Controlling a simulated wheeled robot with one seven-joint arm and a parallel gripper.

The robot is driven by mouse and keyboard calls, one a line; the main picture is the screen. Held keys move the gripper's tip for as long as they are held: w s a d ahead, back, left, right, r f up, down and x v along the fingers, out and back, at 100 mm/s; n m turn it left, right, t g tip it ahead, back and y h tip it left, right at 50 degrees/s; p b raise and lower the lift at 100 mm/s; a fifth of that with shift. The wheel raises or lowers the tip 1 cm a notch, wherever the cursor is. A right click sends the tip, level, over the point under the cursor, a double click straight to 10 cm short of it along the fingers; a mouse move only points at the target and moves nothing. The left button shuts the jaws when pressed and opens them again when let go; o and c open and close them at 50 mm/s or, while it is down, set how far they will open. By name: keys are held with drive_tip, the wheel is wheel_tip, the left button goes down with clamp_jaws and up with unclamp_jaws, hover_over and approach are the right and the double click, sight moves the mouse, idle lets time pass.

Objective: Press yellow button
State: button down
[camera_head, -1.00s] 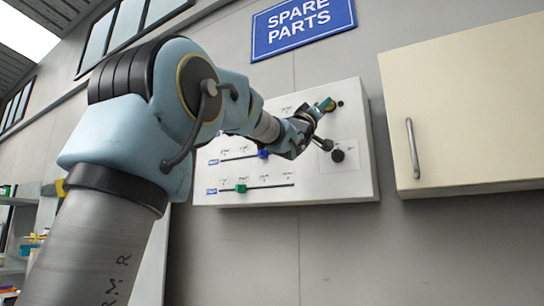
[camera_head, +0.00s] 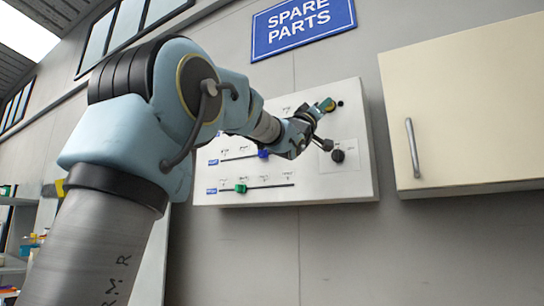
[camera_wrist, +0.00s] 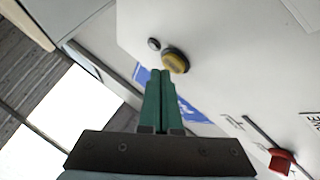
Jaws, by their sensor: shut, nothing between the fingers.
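The yellow button (camera_wrist: 176,61) is a round yellow cap in a dark ring on the white panel. In the wrist view it lies just past and to the right of the tips of my gripper (camera_wrist: 160,73). The two green fingers are together with nothing between them. I cannot tell whether the tips touch the button. In the head view my gripper (camera_head: 323,104) is at the upper right of the white panel (camera_head: 340,190), and the button is hard to tell apart from the fingertips there.
A small dark button (camera_wrist: 154,44) sits beside the yellow one. The panel also has a black knob (camera_head: 338,155), a blue slider (camera_head: 263,153) and a green slider (camera_head: 240,188). A cream cabinet (camera_head: 470,110) hangs to the right, and a blue sign (camera_head: 303,27) is above.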

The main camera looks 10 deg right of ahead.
idle(0.3)
drive_tip(key=shift+w+d, duration=0.3)
drive_tip(key=shift+s+a, duration=0.1)
idle(0.3)
drive_tip(key=shift+s+a+b, duration=0.2)
drive_tip(key=shift+b, duration=0.2)
drive_tip(key=s+a+b, duration=0.3)
drive_tip(key=s+a, duration=0.1)
drive_tip(key=shift+s, duration=0.2)
idle(0.3)
